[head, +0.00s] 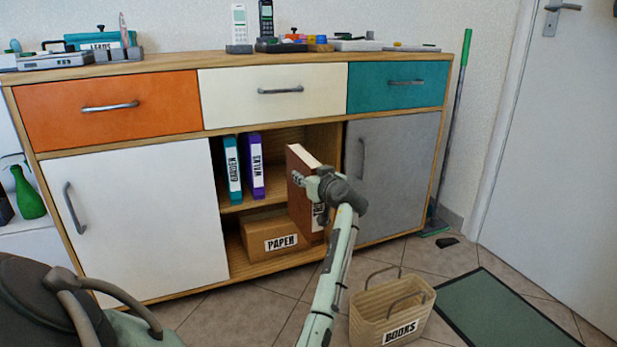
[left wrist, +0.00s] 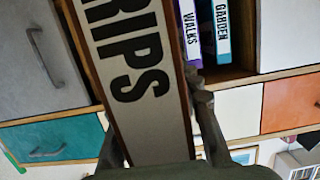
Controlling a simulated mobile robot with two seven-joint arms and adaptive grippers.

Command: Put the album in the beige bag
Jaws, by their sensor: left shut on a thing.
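The album is a brown, book-like binder (head: 301,172) with a pale spine label; its label ends in "RIPS" in the left wrist view (left wrist: 128,75). My left gripper (head: 312,184) is shut on the album, with a finger on each side of the spine. The album stands upright at the right part of the cabinet's open compartment; I cannot tell how far out of it the album is. The beige bag (head: 367,310), labelled BOOKS, stands open on the floor at the lower right, with its handles up. The album is apart from it. My right gripper is not in view.
A teal GARDEN binder (head: 232,168) and a purple WALKS binder (head: 251,166) stand on the upper shelf. A PAPER box (head: 268,240) sits below. A closed grey door (head: 392,175) borders the compartment. A green mat (head: 505,312) lies right of the bag.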

